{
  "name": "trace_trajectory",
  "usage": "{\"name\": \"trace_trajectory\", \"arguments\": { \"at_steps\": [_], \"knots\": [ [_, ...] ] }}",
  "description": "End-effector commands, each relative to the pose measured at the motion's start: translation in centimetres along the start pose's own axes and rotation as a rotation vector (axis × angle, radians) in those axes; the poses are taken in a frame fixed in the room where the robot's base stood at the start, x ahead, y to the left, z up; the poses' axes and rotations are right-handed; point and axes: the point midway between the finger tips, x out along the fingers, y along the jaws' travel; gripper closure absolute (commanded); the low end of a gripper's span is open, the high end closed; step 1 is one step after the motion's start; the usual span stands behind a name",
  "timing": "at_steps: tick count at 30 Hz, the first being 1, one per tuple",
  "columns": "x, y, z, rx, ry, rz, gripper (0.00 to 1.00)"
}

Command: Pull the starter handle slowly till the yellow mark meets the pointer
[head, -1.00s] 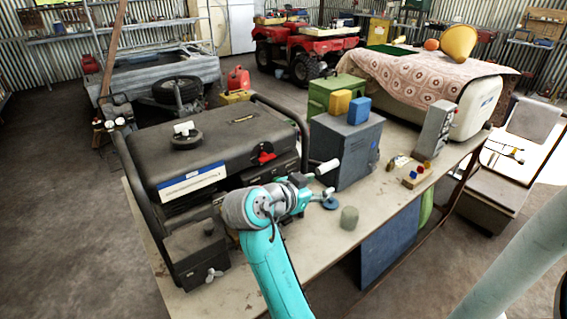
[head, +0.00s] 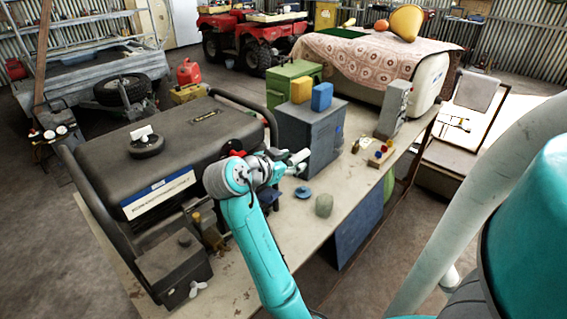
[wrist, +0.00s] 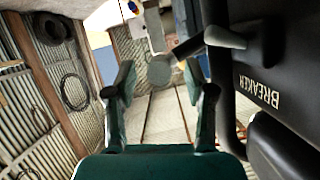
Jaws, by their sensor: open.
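The black generator (head: 150,165) stands on the bench in the head view. A pale, short bar that looks like the starter handle (head: 298,157) shows just beyond my gripper (head: 272,172), in front of the grey-blue box. In the wrist view a pale handle (wrist: 225,38) sits against the dark panel lettered BREAKER (wrist: 258,92), upper right of my right finger. My gripper (wrist: 158,85) is open there, fingers apart with nothing held, and the handle is outside them. I cannot make out the yellow mark or the pointer.
A blue disc (head: 303,193) and a grey-green cylinder (head: 324,206) lie on the bench top (head: 270,235) close to my gripper. The generator's black frame tube (head: 250,105) runs near my wrist.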

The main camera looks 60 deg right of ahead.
Motion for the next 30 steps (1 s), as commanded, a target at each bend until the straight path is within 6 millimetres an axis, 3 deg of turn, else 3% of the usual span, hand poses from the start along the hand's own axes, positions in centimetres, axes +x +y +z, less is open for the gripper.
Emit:
{"name": "trace_trajectory", "arguments": {
  "at_steps": [10,17,30],
  "knots": [
    [0.43,0.02,0.02,0.000,-0.001,0.000,0.46],
    [0.42,0.02,0.02,0.000,0.000,0.000,1.00],
    [0.47,-0.04,-0.10,0.000,0.000,0.000,1.00]
  ]
}}
